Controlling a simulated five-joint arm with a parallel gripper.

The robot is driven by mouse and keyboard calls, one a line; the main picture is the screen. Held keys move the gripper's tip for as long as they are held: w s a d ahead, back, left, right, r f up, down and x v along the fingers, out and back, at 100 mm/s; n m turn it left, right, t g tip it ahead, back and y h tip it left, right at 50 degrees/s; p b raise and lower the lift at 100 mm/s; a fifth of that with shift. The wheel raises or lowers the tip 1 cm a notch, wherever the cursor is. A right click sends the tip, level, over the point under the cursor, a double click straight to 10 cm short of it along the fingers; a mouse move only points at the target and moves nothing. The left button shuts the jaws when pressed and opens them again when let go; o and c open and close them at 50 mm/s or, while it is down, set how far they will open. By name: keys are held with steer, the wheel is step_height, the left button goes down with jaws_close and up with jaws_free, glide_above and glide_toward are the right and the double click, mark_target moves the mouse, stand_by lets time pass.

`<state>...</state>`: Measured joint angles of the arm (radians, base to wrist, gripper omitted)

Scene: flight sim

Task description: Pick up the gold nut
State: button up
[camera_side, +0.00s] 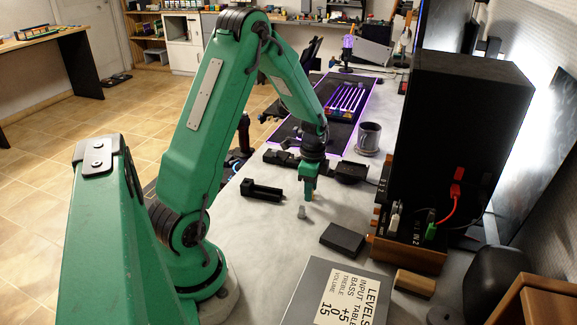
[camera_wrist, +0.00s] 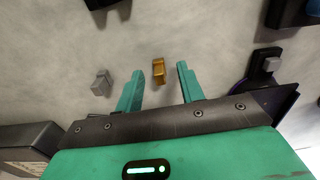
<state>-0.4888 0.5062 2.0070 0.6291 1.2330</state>
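In the side view the nut (camera_side: 311,196) is a small gold spot just under my gripper (camera_side: 307,190). The nut appears to be clear of both fingers.
A small grey piece (camera_wrist: 101,83) stands left of the fingers; it also shows in the side view (camera_side: 301,212). A black box (camera_side: 342,240) and a black holder (camera_side: 262,191) lie nearby. A dark mug (camera_side: 368,137) stands farther back. Bare table surrounds the nut.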

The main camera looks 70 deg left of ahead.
steer(key=shift+f, duration=0.5)
steer(key=shift+c, duration=0.2)
jaws_close()
